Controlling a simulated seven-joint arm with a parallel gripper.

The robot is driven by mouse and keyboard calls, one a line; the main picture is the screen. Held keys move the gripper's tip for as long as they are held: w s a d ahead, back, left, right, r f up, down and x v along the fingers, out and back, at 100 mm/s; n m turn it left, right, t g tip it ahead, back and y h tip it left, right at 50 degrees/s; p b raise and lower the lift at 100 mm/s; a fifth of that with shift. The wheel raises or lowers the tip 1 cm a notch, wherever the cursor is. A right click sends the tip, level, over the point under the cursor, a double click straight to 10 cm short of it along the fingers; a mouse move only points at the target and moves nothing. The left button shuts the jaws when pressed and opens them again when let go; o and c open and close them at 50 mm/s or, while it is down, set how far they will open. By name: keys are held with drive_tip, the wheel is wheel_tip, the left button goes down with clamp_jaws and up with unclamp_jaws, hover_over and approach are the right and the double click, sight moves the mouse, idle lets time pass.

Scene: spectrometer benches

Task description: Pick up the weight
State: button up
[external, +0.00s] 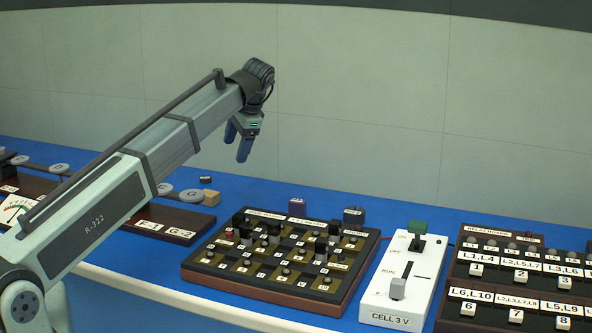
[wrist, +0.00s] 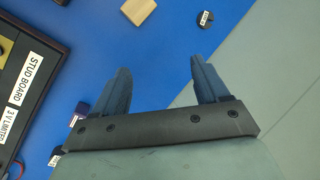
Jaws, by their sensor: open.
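A small dark round piece, which looks like the weight (external: 205,179), lies on the blue bench top near its back edge. It also shows in the wrist view (wrist: 205,19) at the top, as a small black disc with a lighter mark. My gripper (external: 238,146) is above the bench, up and to the right of the dark piece in the external view. In the wrist view its two blue fingers (wrist: 160,68) stand wide apart with nothing between them. The dark piece lies beyond the fingertips, not touching them.
A tan wooden block (external: 210,197) sits close to the dark piece. A purple block (external: 297,207) and a dark block (external: 353,215) stand behind the stud board (external: 195,270). The white cell unit (external: 422,270) is further right. Bare blue bench lies below my gripper.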

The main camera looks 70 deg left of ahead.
drive_tip(key=s+a+r+t+h, duration=0.1)
drive_tip(key=s+a+h, duration=0.1)
drive_tip(key=s+a, duration=0.6)
drive_tip(key=s+a+t+h, duration=0.15)
drive_tip(key=s+a, duration=0.25)
drive_tip(key=s, duration=0.8)
drive_tip(key=shift+m, duration=0.3)
wheel_tip(320, 180, down, 8)
drive_tip(key=shift+r, duration=0.1)
drive_tip(key=shift+w+a+f, duration=0.15)
drive_tip(key=shift+w+f, duration=0.05)
drive_tip(key=shift+f, duration=1.25)
drive_tip(key=shift+w+a+f, duration=0.1)
drive_tip(key=shift+w+f, duration=0.05)
drive_tip(key=shift+f, duration=1.3)
drive_tip(key=c, duration=1.3)
